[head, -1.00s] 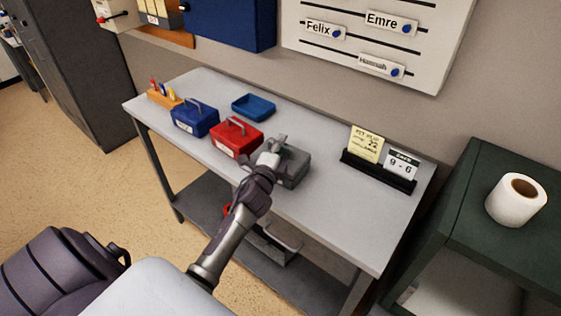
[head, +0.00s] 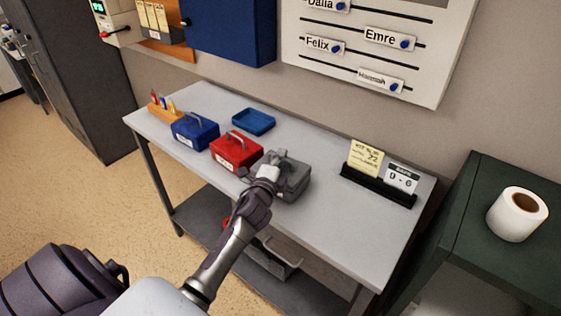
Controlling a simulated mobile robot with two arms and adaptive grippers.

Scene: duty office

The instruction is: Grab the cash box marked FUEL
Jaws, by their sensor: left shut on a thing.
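Three cash boxes stand in a row on the grey table: a blue one (head: 194,132), a red one (head: 235,153) and a grey one (head: 292,182). The blue and red boxes have pale labels on their fronts, too small to read. The grey box's front is partly hidden by my arm, so I see no marking on it. My left gripper (head: 274,162) is at the top of the grey box and is shut on its handle, which the fingers mostly hide. The box appears to rest on the table. My right gripper is not in view.
A blue tray (head: 253,122) lies behind the red box. A pen holder (head: 163,110) stands at the table's left end. A dark card stand (head: 378,187) is at the right. A green cabinet (head: 459,237) with a paper roll (head: 515,214) stands beside the table (head: 335,230).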

